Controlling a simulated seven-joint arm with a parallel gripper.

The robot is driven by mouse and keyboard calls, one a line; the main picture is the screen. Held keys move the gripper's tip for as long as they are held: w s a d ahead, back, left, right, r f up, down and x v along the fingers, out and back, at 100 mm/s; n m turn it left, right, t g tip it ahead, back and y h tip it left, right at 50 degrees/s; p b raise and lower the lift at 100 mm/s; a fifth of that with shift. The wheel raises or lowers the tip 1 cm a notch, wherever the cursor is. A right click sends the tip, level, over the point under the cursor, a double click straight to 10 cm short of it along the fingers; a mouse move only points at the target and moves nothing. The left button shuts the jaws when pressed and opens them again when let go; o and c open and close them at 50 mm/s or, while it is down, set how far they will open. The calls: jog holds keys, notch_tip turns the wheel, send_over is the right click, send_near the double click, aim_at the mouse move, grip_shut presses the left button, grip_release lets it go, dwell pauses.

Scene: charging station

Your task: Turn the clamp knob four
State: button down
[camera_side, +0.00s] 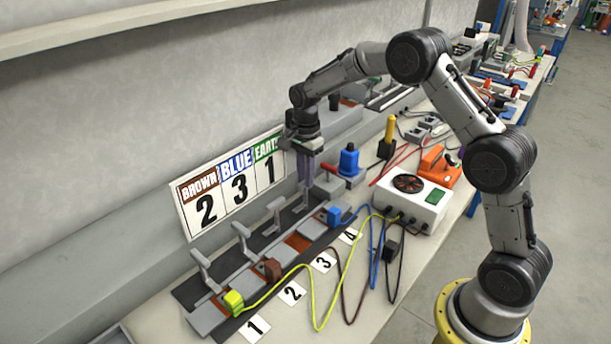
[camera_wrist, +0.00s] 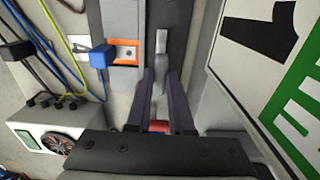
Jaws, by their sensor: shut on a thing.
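Clamp four's grey knob lever (camera_wrist: 161,45) stands upright between my fingertips in the wrist view. My gripper (camera_side: 306,190) points down at the far end of the clamp row and is shut on this lever; the fingers (camera_wrist: 160,80) hide its lower part. In the side view my fingers largely cover it. A blue plug (camera_side: 334,215) sits at position four, next to label 4 (camera_side: 349,236); it also shows in the wrist view (camera_wrist: 101,56) beside an orange terminal block (camera_wrist: 125,53).
Clamp levers one (camera_side: 200,265), two (camera_side: 242,236) and three (camera_side: 274,213) stand along the rail. A yellow-green plug (camera_side: 233,301) is at one, a brown plug (camera_side: 268,269) at two; three's block (camera_side: 298,243) is bare. A white meter box (camera_side: 410,203) with loose cables stands right.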

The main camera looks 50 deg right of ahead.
jog(key=c, duration=0.8)
grip_release()
jog(key=shift+r, duration=0.1)
notch_tip(320, 180, up, 14)
